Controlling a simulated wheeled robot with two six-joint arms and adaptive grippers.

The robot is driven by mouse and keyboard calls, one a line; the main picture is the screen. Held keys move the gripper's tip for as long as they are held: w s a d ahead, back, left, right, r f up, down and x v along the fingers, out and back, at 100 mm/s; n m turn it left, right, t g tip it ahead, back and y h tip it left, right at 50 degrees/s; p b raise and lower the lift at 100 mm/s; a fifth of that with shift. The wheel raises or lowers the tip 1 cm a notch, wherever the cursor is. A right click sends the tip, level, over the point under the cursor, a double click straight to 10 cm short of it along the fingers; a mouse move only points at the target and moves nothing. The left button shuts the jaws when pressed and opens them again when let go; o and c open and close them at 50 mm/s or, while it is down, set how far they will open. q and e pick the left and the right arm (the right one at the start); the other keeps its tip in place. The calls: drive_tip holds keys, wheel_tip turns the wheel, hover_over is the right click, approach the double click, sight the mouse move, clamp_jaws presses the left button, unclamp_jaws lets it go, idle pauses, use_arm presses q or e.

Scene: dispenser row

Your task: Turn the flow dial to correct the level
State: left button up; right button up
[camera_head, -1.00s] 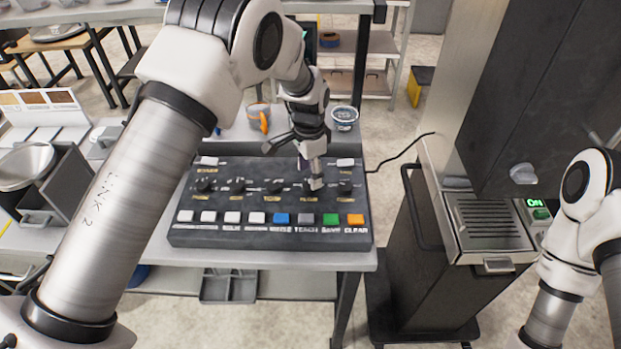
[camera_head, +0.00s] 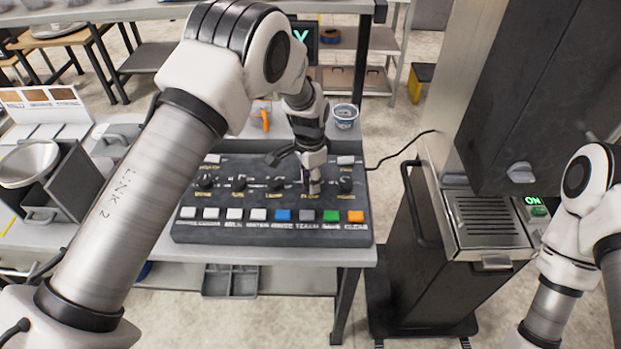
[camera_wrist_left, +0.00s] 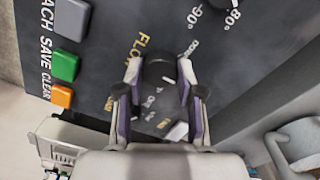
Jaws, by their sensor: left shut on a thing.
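The dark control panel (camera_head: 215,232) lies on the table, with a row of black dials above a row of coloured buttons. My left gripper (camera_head: 311,186) points down at the panel, on the dial just left of the rightmost one. In the left wrist view, the two fingers of my left gripper (camera_wrist_left: 158,100) are shut around the black flow dial (camera_wrist_left: 160,68), beside the yellow label starting "FLO". The rest of the label and part of the dial's scale are hidden by the fingers. My right arm shows at the right edge; its gripper is out of view.
A dark screen (camera_head: 303,40) with a green mark is partly hidden by my left arm. A tall steel machine (camera_head: 487,222) with a lit "ON" switch stands to the right.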

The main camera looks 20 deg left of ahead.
use_arm(q)
drive_tip(key=shift+n, duration=0.4)
drive_tip(key=n+b, duration=0.1)
drive_tip(key=n, duration=1)
idle(0.4)
drive_tip(key=o, duration=1.2)
drive_tip(key=shift+c, duration=0.2)
drive_tip(key=shift+r, duration=0.1)
